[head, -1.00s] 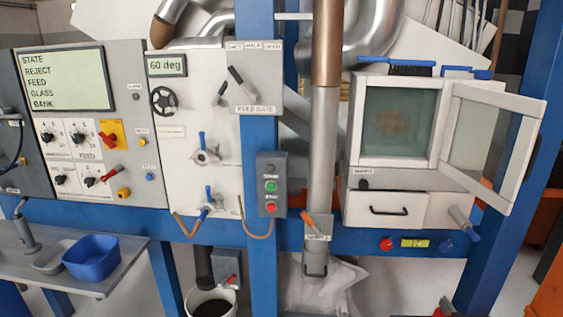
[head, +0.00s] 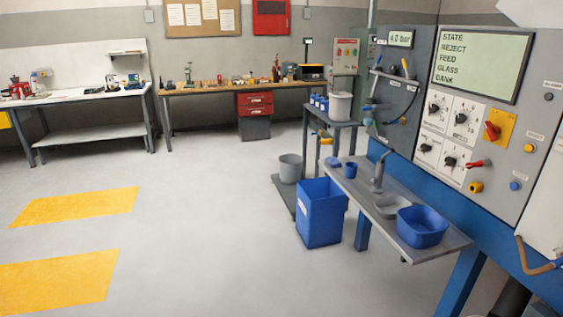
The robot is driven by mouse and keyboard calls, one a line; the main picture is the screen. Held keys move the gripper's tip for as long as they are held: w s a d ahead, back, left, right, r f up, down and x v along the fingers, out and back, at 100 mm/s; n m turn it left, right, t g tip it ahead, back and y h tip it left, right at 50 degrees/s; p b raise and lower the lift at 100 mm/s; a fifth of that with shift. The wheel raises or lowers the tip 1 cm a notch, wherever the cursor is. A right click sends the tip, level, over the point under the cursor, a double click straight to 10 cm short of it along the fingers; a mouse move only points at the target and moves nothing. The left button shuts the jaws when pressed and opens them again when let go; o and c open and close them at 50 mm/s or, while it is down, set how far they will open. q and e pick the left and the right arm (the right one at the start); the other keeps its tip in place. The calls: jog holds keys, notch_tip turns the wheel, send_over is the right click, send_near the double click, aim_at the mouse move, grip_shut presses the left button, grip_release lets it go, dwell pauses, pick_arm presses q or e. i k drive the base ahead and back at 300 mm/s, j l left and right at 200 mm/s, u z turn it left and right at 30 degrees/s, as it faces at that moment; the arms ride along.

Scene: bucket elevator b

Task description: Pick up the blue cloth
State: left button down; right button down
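I cannot make out a blue cloth in the head view. Blue things that do show are a blue basin (head: 422,227) on the grey bench (head: 375,200) at the right, a small blue cup (head: 351,170) on the same bench, and a blue bin (head: 320,213) on the floor beside it. A small flat blue item (head: 333,161) lies at the bench's far end, too small to tell what it is. Neither of my grippers is in view.
The control panel (head: 470,110) stands at the right on a blue frame. A grey bucket (head: 291,168) stands behind the blue bin. Workbenches (head: 220,88) line the far wall. The floor (head: 200,220) at left and centre is clear, with yellow markings (head: 75,207).

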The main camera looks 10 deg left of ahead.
aim_at(334, 163)
jog(key=z, duration=2.05)
jog(key=j+u, duration=0.1)
jog(key=u, duration=2.05)
jog(key=i+j+u, duration=0.3)
jog(key=i, duration=0.6)
jog(key=i+u, duration=0.3)
jog(key=i, duration=0.65)
jog(key=i+z, duration=0.3)
jog(key=i, duration=0.25)
jog(key=i+j+z, duration=0.3)
jog(key=i, duration=0.2)
jog(key=i+j+z, duration=0.3)
jog(key=i, duration=0.25)
